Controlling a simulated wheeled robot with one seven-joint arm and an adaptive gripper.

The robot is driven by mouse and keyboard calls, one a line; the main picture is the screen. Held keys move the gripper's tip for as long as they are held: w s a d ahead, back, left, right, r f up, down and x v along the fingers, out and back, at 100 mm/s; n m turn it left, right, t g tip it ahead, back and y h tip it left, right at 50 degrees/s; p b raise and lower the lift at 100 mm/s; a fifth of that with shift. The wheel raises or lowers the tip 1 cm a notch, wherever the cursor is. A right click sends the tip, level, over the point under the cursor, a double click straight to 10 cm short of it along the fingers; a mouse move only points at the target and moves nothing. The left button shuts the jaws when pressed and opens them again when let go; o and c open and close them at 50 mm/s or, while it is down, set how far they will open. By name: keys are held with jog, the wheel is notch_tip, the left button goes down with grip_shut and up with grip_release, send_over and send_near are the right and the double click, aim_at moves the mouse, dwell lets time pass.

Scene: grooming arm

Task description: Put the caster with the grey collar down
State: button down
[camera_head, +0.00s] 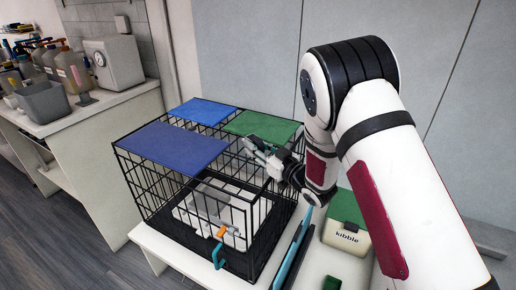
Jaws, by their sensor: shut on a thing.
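My gripper (262,152) is at the right part of a black wire cage (150,198), next to the green top panel. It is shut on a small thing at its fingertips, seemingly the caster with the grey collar. The held thing is too small and too mixed with the dark fingers and bars for me to make out its collar. I cannot tell whether it touches the cage. No other caster can be made out.
Blue panels (172,150) and a green panel (262,127) cover parts of the cage top. White compartments (205,207) lie inside. An orange and teal latch (219,252) is in front. A kibble box (346,234) stands right. A side counter (85,125) holds bottles and bins.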

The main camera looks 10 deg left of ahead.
jog(key=shift+s+f, duration=0.1)
jog(key=shift+f, duration=0.5)
jog(key=c, duration=1.2)
grip_release()
jog(key=shift+f, duration=0.15)
jog(key=shift+c, duration=0.2)
jog(key=shift+s, duration=0.1)
jog(key=shift+r, duration=0.45)
jog(key=p+v, duration=0.1)
jog(key=v, duration=1)
jog(key=shift+s+d+r, duration=0.2)
jog(key=shift+d+r, duration=0.15)
jog(key=shift+r, duration=0.05)
